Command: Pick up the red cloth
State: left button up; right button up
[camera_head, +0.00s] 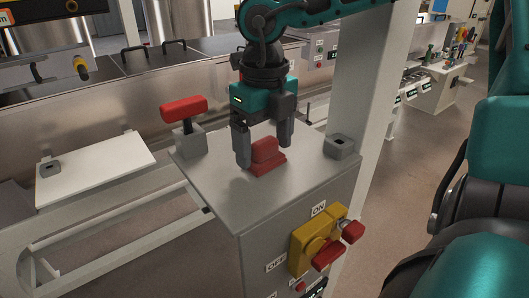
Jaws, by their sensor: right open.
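The red cloth (267,157) lies as a small folded bundle on the grey top of a cabinet (222,182). My right gripper (264,149) points down over it. Its two dark fingers are apart, one to the left of the cloth and one to the right behind it. The fingertips are low, near the cabinet top. I cannot tell whether they touch the cloth. My left gripper is not in view.
A red-handled lever (184,112) stands at the cabinet top's left corner, and a small grey block (340,146) sits at its right. A yellow switch (312,245) with red handles is on the front. A white panel (95,172) lies to the left.

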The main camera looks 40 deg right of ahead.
aim_at(265, 140)
jog(key=c, duration=1.1)
jog(key=shift+o, duration=0.2)
jog(key=shift+r, duration=0.1)
notch_tip(265, 140, up, 20)
jog(key=p, duration=0.1)
jog(key=o, duration=0.5)
jog(key=c, duration=0.4)
